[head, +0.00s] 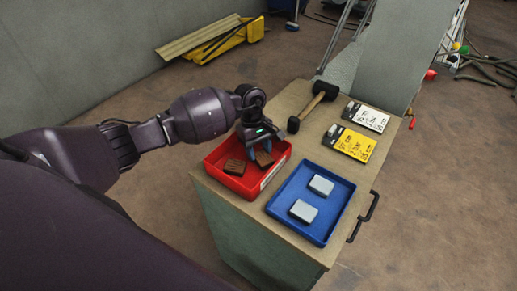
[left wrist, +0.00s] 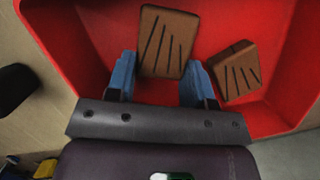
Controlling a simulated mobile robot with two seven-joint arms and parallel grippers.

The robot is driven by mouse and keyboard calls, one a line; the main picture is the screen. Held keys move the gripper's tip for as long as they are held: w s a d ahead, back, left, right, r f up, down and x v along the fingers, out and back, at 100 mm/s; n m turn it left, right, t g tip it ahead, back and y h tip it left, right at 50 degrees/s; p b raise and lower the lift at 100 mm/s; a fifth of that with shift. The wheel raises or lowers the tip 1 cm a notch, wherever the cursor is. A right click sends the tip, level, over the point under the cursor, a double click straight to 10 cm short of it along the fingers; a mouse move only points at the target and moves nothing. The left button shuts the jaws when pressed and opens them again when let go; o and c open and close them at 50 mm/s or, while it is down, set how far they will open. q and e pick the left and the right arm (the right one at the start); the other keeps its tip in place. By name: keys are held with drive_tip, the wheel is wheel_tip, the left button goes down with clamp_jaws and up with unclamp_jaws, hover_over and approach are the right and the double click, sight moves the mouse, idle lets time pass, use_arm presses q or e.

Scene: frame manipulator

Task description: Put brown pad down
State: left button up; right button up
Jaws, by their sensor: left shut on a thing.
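My left gripper (head: 260,143) is over the red tray (head: 243,188), pointing down into it. It is shut on a brown pad (head: 264,159), which also shows between the blue fingers in the left wrist view (left wrist: 166,42). The held pad has dark grooves and is tilted in the head view. I cannot tell whether it touches the tray floor. A second brown pad (head: 235,167) lies in the tray beside it, apart from the gripper; it also shows in the left wrist view (left wrist: 236,72). My right gripper is not in view.
A blue tray (head: 322,223) with two light grey pads (head: 312,199) stands next to the red tray on the wooden cabinet top (head: 294,97). A mallet (head: 314,103) lies behind the red tray. A yellow card (head: 349,143) and a white card (head: 366,116) lie at the right.

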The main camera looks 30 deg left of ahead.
use_arm(q)
drive_tip(key=shift+f, duration=0.1)
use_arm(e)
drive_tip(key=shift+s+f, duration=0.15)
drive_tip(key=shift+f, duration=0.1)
use_arm(q)
drive_tip(key=o, duration=0.6)
drive_tip(key=shift+o, duration=0.2)
drive_tip(key=shift+w+a+r, duration=0.1)
drive_tip(key=shift+r, duration=0.35)
drive_tip(key=v, duration=1.1)
drive_tip(key=shift+r+b, duration=0.25)
drive_tip(key=shift+b, duration=0.15)
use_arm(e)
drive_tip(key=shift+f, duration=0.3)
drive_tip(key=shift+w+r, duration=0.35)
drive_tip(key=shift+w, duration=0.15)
use_arm(q)
drive_tip(key=shift+f, duration=0.1)
